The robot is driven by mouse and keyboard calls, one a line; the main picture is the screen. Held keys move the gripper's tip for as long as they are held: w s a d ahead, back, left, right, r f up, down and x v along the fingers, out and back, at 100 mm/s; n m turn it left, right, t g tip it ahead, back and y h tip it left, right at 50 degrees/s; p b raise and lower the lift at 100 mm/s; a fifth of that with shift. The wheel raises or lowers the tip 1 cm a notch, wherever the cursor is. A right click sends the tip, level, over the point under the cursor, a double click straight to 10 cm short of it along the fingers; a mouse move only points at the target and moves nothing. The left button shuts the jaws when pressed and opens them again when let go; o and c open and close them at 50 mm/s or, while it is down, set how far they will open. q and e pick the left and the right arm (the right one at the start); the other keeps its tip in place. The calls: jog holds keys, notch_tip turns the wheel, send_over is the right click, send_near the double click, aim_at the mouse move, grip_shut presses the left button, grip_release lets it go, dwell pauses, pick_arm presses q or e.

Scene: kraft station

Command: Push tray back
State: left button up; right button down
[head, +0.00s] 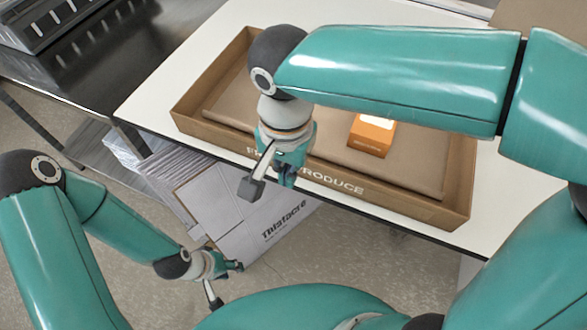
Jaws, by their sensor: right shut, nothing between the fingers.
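The tray (450,213) is a shallow brown cardboard box with white lettering on its front wall. It lies on a white table, and its front wall is close to the table's front edge. An orange box (371,138) with a lit white top stands inside it. My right gripper (270,182) is shut and empty, in front of the tray's front wall and left of its middle. I cannot tell whether it touches the wall. My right arm hides part of the tray's back and right. My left gripper (226,284) is open and empty, low in front of the table.
The white table (160,98) has free room left of the tray and a bare strip behind it. Below stand a white carton (260,222) and a stack of flat cardboard (170,185). A dark steel counter (120,55) adjoins at the left.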

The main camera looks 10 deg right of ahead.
jog(key=w+f, duration=0.1)
jog(key=f, duration=0.1)
jog(key=w+d+f+p, duration=0.1)
jog(key=f, duration=0.2)
jog(key=w+d+f, duration=0.1)
jog(key=f, duration=0.1)
jog(key=shift+w+f+p, duration=0.3)
jog(key=shift+p, duration=0.1)
jog(key=w+d, duration=0.2)
jog(key=w, duration=0.1)
jog(key=w+d, duration=0.2)
jog(key=w, duration=0.2)
jog(key=w+d, duration=0.3)
jog(key=shift+w+d+p, duration=0.1)
jog(key=shift+w+p, duration=0.05)
jog(key=shift+p, duration=0.15)
